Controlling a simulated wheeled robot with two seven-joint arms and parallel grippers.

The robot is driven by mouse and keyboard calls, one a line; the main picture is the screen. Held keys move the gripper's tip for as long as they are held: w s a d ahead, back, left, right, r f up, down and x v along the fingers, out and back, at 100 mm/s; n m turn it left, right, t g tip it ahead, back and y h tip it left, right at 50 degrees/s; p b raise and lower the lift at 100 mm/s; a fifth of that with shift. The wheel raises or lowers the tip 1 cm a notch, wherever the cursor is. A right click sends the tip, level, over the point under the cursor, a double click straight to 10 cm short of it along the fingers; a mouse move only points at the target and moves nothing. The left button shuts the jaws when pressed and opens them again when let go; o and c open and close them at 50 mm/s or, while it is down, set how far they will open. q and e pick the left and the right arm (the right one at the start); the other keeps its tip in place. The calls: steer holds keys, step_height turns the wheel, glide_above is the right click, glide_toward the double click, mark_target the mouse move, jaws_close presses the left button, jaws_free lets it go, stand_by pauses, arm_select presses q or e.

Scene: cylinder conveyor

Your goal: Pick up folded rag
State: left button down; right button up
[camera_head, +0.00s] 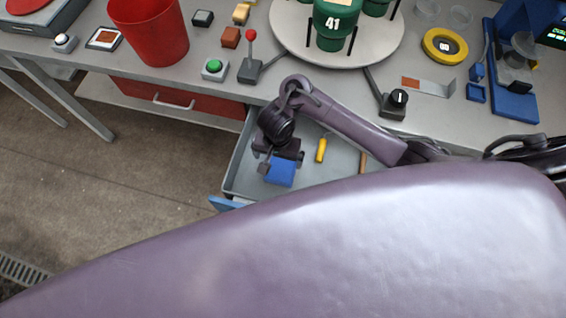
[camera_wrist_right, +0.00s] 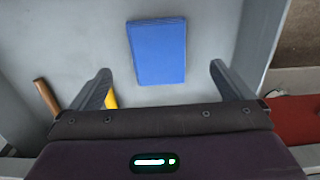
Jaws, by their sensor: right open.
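The folded rag (camera_head: 281,172) is a blue rectangle lying in an open grey drawer (camera_head: 240,165) below the table. It also shows in the right wrist view (camera_wrist_right: 157,51), flat on the drawer floor, beyond and between the fingertips. My right gripper (camera_head: 280,163) reaches down into the drawer, over the rag. In the right wrist view its two fingers (camera_wrist_right: 160,82) are wide apart with nothing between them touching. The head view partly hides the rag behind the gripper. My left gripper is not in view.
A yellow-handled tool (camera_head: 321,150) and a brown wooden handle (camera_head: 363,162) lie in the drawer right of the rag. Drawer walls surround the gripper closely. On the table above stand a red bin (camera_head: 150,35), a red-knobbed lever (camera_head: 250,62) and a round turntable (camera_head: 370,50).

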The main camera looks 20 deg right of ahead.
mark_target(281, 168)
steer(key=f, duration=0.1)
steer(key=f+b, duration=0.1)
steer(key=f, duration=0.1)
steer(key=shift+w+d, duration=0.25)
step_height(281, 168, down, 4)
steer(key=b, duration=0.2)
steer(key=shift+s+d+f+b, duration=0.1)
steer(key=shift+s+f+b, duration=0.1)
steer(key=shift+b, duration=0.15)
steer(key=shift+w+f, duration=0.1)
steer(key=shift+f, duration=0.45)
steer(key=shift+r, duration=0.1)
steer(key=shift+c, duration=0.6)
steer(key=c, duration=0.8)
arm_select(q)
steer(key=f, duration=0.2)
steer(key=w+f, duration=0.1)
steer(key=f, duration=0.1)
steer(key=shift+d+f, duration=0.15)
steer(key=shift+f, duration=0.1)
arm_select(e)
steer(key=shift+r, duration=0.1)
